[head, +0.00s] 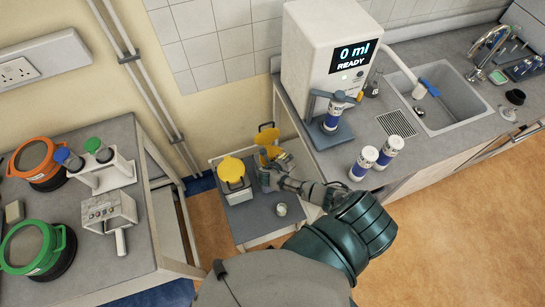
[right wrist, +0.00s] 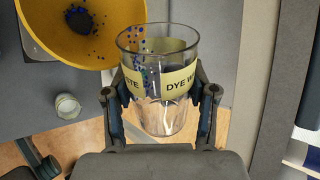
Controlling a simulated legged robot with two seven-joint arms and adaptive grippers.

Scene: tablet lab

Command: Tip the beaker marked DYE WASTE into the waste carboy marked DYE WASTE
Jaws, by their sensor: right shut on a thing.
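My right gripper (right wrist: 160,90) is shut on a clear glass beaker (right wrist: 158,112), its fingers on either side. The beaker's yellow label shows "DYE W" and part of another word. Blue drops show at the beaker's left side and in a yellow funnel (right wrist: 62,48), upper left in the right wrist view, beside the rim. In the head view my right gripper (head: 272,178) is over the low trolley, next to two yellow funnels, one in front (head: 231,169) and one behind (head: 266,137). The carboy markings are not readable.
A small jar (head: 281,209) stands on the grey trolley (head: 250,222). A dispenser reading "0 ml READY" (head: 335,60) and two white-and-blue bottles (head: 364,163) stand on the right bench by a sink (head: 440,100). The left bench holds orange and green round devices.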

